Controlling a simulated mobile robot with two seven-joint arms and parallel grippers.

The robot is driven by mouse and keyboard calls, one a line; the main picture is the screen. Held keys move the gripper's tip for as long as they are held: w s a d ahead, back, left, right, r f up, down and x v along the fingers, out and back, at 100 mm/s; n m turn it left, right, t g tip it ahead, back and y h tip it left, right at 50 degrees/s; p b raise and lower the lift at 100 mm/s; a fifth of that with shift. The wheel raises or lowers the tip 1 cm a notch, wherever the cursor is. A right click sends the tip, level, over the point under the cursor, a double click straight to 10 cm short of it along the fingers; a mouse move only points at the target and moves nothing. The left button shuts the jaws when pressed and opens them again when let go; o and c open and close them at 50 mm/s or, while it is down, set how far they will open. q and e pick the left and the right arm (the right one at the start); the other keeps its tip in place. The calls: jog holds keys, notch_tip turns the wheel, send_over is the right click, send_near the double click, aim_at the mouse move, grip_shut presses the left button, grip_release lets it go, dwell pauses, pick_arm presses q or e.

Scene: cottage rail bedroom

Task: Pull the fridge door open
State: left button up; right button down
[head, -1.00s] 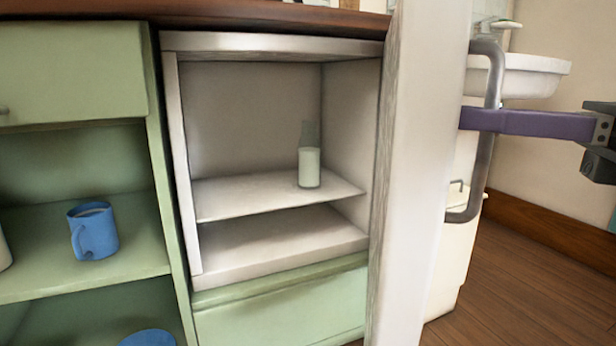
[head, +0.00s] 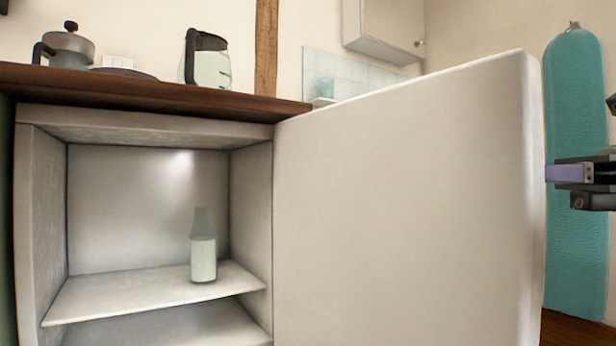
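The fridge door (head: 410,190) stands wide open, its plain white inner face towards me. It is hinged beside the right wall of the fridge cavity (head: 150,200). The handle is on the door's far side and hidden. My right gripper (head: 565,173) is at the right picture edge, by the door's free edge. One purple finger shows in part and runs behind the door, so its tip and any grip on the handle are hidden. My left gripper is not in view.
A milk bottle (head: 203,258) stands on the fridge shelf (head: 120,296). A French press (head: 68,45) and a kettle (head: 206,60) stand on the wooden counter (head: 140,95) above. A tall teal padded object (head: 580,150) is behind my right gripper.

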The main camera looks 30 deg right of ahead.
jog(key=shift+d, duration=0.25)
jog(key=c, duration=1.2)
grip_release()
jog(key=shift+w+a, duration=0.1)
jog(key=shift+o, duration=0.2)
jog(key=p+v, duration=0.1)
jog(key=v, duration=0.8)
jog(key=shift+s+d+p, duration=0.3)
jog(key=shift+p, duration=0.05)
